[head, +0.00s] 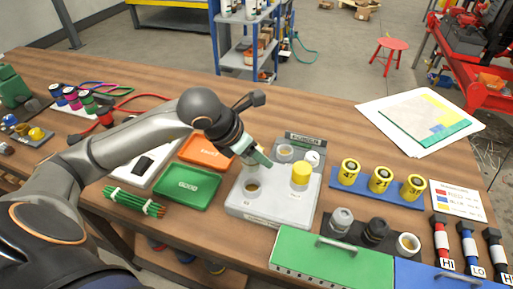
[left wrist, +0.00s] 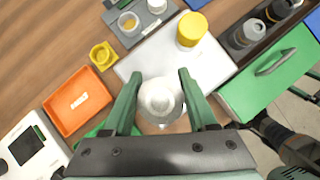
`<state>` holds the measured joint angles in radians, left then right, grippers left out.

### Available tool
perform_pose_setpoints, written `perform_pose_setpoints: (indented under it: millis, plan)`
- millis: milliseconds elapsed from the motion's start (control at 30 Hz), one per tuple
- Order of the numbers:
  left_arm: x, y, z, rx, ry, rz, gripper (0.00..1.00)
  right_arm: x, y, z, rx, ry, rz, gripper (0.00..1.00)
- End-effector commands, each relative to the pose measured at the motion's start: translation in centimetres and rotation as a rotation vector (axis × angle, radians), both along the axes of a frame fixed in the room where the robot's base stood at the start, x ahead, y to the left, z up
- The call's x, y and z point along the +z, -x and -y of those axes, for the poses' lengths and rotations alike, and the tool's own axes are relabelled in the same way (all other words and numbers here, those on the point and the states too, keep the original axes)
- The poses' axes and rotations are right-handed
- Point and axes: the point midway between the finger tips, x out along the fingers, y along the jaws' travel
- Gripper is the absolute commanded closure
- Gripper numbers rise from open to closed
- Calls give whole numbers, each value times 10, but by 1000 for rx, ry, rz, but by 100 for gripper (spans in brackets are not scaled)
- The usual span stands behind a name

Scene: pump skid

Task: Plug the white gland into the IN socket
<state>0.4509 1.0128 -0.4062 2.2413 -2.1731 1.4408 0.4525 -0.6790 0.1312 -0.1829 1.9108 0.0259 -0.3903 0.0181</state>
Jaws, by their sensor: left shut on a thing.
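My left gripper (head: 262,163) is above the pale base plate (head: 275,208), close to its back left part. In the left wrist view my left gripper (left wrist: 160,98) is shut on the white gland (left wrist: 158,97), a pale round piece seen from above between the green fingers. The head view does not show the gland clearly behind the fingers. The left socket (head: 252,187) is a round dark-ringed hole, open and empty; its label is too small to read surely. The gland is above the plate, apart from this socket. A yellow cap (head: 300,174) fills the right socket.
A grey holder (head: 302,138) with white-rimmed pieces stands behind the plate. Green (head: 187,187) and orange (head: 206,151) trays lie to the left. A green case (head: 330,262) and a dark rack with fittings (head: 375,230) are at the right front.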

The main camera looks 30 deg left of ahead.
Motion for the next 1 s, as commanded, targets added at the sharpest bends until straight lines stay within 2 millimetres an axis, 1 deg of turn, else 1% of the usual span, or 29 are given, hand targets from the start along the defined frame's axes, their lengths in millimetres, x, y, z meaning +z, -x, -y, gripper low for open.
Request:
perform_pose_setpoints:
  millis: [33,333,533,567,600,767,1000]
  plan:
    - [-6,0,0,-1,0,-1,100,-5,0,0,-1,-1,-1,7]
    - [-34,0,0,1,0,-2,100,-24,1,-1,0,-1,-4,7]
    - [-55,0,0,0,0,-3,100,-35,1,-5,8,-5,-17,7]
    - [-50,0,0,0,0,-1,100,-30,1,-6,10,-6,-16,7]
    - [-49,0,0,0,0,-1,100,-28,0,-7,11,-7,-14,7]
    - [-48,0,0,0,0,-1,100,-23,-4,-8,11,-11,1,7]
    - [-49,0,0,0,0,0,100,-25,-5,-8,12,-11,4,7]
